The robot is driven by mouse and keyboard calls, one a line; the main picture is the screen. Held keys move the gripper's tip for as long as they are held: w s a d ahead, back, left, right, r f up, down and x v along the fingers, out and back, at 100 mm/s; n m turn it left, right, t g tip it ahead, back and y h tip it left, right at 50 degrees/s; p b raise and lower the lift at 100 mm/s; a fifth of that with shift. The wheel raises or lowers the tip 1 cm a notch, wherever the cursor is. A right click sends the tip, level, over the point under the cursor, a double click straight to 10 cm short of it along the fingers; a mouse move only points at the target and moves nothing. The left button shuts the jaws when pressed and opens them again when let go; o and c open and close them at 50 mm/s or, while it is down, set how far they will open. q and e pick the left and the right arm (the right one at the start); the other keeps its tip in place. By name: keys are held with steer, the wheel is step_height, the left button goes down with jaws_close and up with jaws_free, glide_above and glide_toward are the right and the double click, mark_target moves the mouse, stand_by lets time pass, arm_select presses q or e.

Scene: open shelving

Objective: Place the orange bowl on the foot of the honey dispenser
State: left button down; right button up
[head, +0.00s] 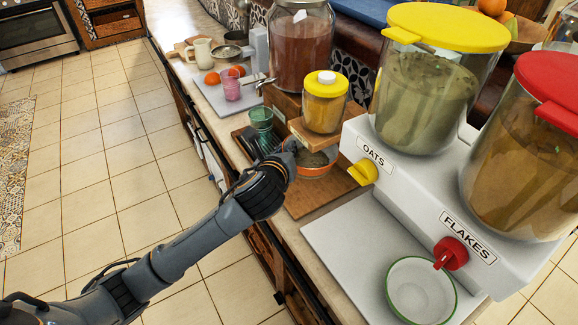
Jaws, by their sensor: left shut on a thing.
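The orange bowl (318,172) is under the front of the honey dispenser (324,110), a yellow-lidded jar of amber content on a wooden stand. Its inside looks dark. The dispenser's wooden foot (308,201) spreads below and in front of the bowl. My left gripper (291,154) is shut on the bowl at its left side; its fingers are small and partly hidden by my wrist. I cannot tell whether the bowl touches the foot or hangs just above it. My right gripper is not in view.
A green glass (261,121) stands on a dark tray close behind my left gripper. The oats dispenser (425,95) and flakes dispenser (530,150) are on the right, with a green-rimmed bowl (421,292) in front. A large drink jar (300,50) is behind. Open floor lies left.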

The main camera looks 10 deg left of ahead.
arm_select(q)
step_height(320, 180, down, 4)
steer(key=shift+w+r, duration=0.1)
steer(key=shift+r, duration=0.1)
step_height(320, 180, down, 3)
steer(key=shift+d+r, duration=0.15)
steer(key=shift+r, duration=0.05)
steer(key=shift+w+d+f, duration=0.1)
steer(key=shift+w+f, duration=0.05)
steer(key=shift+f, duration=0.2)
steer(key=c, duration=1.4)
jaws_free()
steer(key=shift+f, duration=0.15)
steer(key=shift+o, duration=0.2)
steer(key=v, duration=1.2)
